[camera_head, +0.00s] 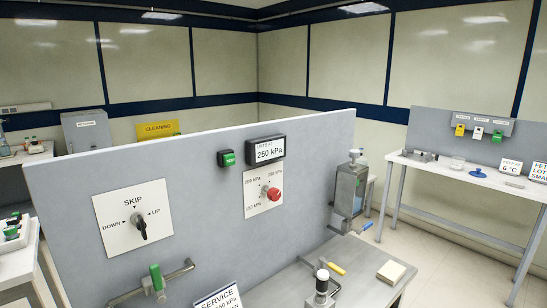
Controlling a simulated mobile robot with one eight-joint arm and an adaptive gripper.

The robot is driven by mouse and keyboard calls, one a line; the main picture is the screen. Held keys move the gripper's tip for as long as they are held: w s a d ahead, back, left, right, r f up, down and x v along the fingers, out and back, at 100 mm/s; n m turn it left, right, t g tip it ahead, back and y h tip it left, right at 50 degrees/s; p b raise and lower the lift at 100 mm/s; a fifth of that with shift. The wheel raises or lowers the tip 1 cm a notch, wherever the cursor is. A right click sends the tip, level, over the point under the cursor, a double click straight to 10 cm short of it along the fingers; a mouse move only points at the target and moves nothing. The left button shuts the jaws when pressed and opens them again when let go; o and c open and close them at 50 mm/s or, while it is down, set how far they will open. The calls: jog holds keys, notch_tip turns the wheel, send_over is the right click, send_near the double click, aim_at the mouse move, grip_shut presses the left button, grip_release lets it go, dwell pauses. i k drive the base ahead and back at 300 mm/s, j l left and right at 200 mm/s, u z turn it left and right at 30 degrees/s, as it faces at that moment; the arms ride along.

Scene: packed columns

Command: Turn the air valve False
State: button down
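A grey upright panel (70,190) fills the middle of the view. On its lower part a grey pipe (128,296) carries a green-handled valve (156,276), which looks like the air valve. The green handle stands roughly upright, and its lower end is near the frame's bottom edge. A red knob (273,194) sits on a white plate with kPa marks. A black selector (140,225) sits on a plate marked SKIP, UP and DOWN. A display (266,150) above the red knob reads 250 kPa. My gripper is not in view.
A sign (217,299) reading SERVICE stands at the bottom, partly cut off. The bench (350,270) at right holds a yellow-handled tool (335,268), a pale block (391,271) and a black-topped device (322,285). A white side table (440,171) stands far right, with open floor before it.

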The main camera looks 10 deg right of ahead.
aim_at(340, 271)
jog(key=i+l, duration=0.45)
jog(key=l, duration=0.15)
jog(key=i+l, duration=0.45)
jog(key=l, duration=0.1)
